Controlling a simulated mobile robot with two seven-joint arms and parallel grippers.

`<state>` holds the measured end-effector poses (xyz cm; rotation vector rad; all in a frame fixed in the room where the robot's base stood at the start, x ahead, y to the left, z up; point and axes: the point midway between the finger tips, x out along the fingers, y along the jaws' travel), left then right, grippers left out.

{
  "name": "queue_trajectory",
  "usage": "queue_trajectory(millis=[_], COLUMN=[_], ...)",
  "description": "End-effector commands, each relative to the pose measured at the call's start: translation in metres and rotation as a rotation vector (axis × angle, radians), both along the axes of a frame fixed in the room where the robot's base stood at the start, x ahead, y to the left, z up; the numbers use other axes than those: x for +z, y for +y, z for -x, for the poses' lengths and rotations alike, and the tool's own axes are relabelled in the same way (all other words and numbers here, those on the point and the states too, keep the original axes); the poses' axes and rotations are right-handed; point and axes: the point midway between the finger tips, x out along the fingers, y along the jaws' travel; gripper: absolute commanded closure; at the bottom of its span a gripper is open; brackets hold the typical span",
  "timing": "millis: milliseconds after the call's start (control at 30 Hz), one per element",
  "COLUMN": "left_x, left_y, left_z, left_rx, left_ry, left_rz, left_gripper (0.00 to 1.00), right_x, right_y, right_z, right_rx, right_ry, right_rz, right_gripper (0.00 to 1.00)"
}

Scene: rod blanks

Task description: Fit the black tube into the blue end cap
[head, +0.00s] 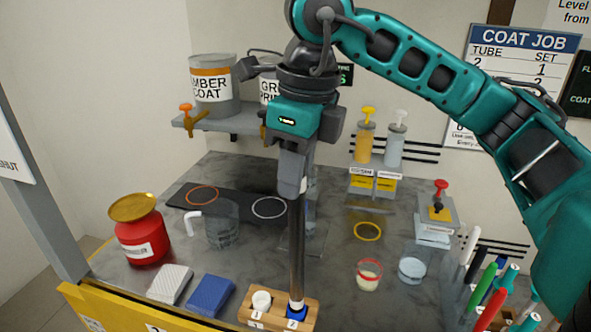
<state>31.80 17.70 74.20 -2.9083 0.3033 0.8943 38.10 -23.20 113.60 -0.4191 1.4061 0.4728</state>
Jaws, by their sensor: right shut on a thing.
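My right gripper (291,190) points down over the middle of the counter and is shut on the upper end of the black tube (297,250). The tube hangs close to upright, and its lower end is at the blue end cap (297,310). The cap sits in the right slot, marked 2, of a wooden block (277,318) at the front edge. The tube's end meets the cap in the picture, but I cannot tell how deep it sits. A white end cap (262,300) is in the left slot, marked 1. My left gripper is not in view.
A red can (141,246), a grey-white sponge (169,284) and a blue block (210,296) are at the left. A clear beaker (222,228) stands behind. Two small cups (368,276) are to the right. Pump bottles (365,140) and a shelf with cans (213,85) are at the back.

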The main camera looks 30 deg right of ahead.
Motion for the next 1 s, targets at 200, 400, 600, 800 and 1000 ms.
queue_trajectory(millis=[200, 400, 600, 800, 1000], left_x=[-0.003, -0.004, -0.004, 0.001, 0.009], left_y=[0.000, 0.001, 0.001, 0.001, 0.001], left_z=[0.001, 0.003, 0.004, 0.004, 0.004], left_rx=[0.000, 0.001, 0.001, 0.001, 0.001], left_ry=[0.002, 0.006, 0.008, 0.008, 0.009], left_rz=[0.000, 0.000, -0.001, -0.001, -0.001], left_gripper=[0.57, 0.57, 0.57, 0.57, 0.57], right_x=[-0.003, -0.002, -0.001, 0.019, 0.067], right_y=[0.000, 0.000, 0.000, 0.000, -0.004], right_z=[0.000, 0.000, 0.000, 0.001, 0.005], right_rx=[0.000, 0.000, 0.000, 0.001, 0.001], right_ry=[0.000, 0.000, 0.000, -0.005, -0.007], right_rz=[0.000, 0.000, 0.000, -0.002, -0.002], right_gripper=[0.64, 0.49, 0.49, 0.49, 0.49])
